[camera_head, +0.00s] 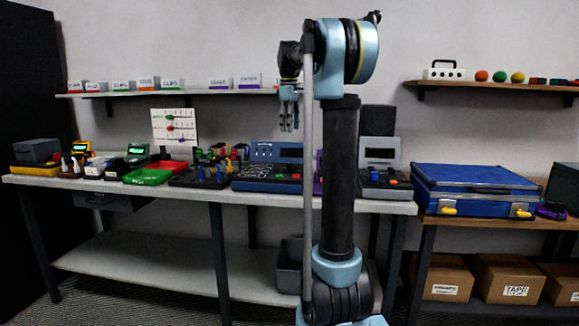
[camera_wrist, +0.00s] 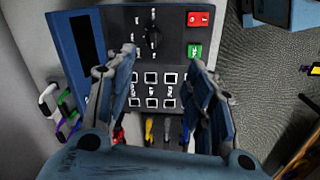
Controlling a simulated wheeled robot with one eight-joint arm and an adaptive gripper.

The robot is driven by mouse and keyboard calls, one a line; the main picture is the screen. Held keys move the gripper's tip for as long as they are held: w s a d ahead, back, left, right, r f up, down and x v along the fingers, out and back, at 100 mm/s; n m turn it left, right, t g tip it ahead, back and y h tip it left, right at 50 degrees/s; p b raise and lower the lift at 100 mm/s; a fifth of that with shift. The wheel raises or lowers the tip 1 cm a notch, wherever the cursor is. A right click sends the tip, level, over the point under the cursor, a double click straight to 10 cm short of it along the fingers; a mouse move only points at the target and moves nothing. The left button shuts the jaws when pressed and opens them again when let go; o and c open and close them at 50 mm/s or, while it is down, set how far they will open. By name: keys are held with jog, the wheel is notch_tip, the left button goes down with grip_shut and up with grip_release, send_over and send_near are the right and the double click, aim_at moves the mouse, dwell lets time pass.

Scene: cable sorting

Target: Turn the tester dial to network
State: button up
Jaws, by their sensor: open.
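The tester is a blue-framed unit with a dark sloped panel (camera_head: 268,171). It stands on the bench below my gripper (camera_head: 288,118). In the wrist view its panel (camera_wrist: 178,62) carries a black round dial (camera_wrist: 152,38) with small white marks around it. The labels and the dial's setting are too small to read. My gripper (camera_wrist: 163,57) is open and empty. Its two fingers point at the panel, one on each side of the square sockets, with the dial just beyond the fingertips. The gripper is apart from the dial.
A red button (camera_wrist: 199,19) and a green button (camera_wrist: 194,50) sit right of the dial. A grey device (camera_head: 381,150) stands to the right, and a blue case (camera_head: 478,180) lies on the side table. Shelves run along the wall.

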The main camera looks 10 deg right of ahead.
jog(key=w, duration=0.2)
send_near(290, 166)
jog(key=f, duration=0.3)
jog(key=w+f, duration=0.1)
jog(key=f, duration=0.4)
jog(key=shift+w+d+f, duration=0.15)
jog(key=shift+w+f, duration=0.1)
jog(key=shift+f, duration=0.1)
jog(key=shift+c, duration=0.3)
jog(key=c, duration=1)
